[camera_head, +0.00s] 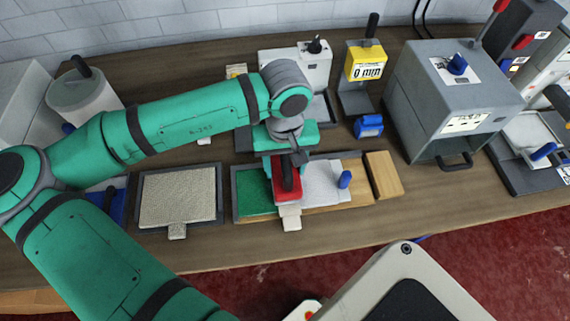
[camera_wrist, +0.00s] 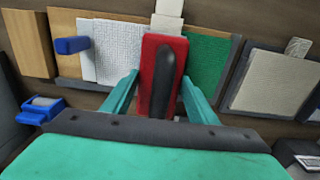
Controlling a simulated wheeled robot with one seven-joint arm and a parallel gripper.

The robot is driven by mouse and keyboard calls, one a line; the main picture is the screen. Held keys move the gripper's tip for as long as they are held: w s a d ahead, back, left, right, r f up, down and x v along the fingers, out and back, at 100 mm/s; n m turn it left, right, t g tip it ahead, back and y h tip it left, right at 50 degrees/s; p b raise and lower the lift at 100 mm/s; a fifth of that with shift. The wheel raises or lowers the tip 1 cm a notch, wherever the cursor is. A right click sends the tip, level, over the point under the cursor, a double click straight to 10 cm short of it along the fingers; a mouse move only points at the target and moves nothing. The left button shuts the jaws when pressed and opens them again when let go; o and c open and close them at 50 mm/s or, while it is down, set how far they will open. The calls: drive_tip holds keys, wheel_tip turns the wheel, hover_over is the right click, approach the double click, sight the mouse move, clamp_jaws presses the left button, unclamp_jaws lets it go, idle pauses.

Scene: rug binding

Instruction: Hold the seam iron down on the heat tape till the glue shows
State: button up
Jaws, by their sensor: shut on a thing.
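The seam iron (camera_head: 286,192) has a red base and a dark handle. My gripper (camera_head: 285,160) is shut on its handle. In the wrist view the iron (camera_wrist: 151,48) stands between the two teal fingers of my gripper (camera_wrist: 160,95). The iron lies over the join between a green piece (camera_head: 254,190) and a white textured piece (camera_head: 318,183). A pale strip, apparently the heat tape (camera_head: 291,222), sticks out past the iron's front end; it also shows in the wrist view (camera_wrist: 167,22). The iron hides the strip's middle, and no glue shows.
A blue-handled block (camera_head: 344,179) stands on the white piece, near a wooden block (camera_head: 383,174). A framed beige sample (camera_head: 179,196) lies left. Behind are a yellow gauge reading "0 mm" (camera_head: 366,62) and a blue item (camera_head: 369,127). A large grey machine (camera_head: 435,110) stands right.

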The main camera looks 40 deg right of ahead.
sight(286, 158)
drive_tip(key=shift+w+f, duration=0.1)
drive_tip(key=shift+f, duration=0.1)
idle(0.5)
drive_tip(key=shift+f, duration=0.1)
drive_tip(key=shift+f, duration=0.2)
idle(3.9)
drive_tip(key=shift+r, duration=0.1)
idle(0.5)
drive_tip(key=shift+r, duration=3.45)
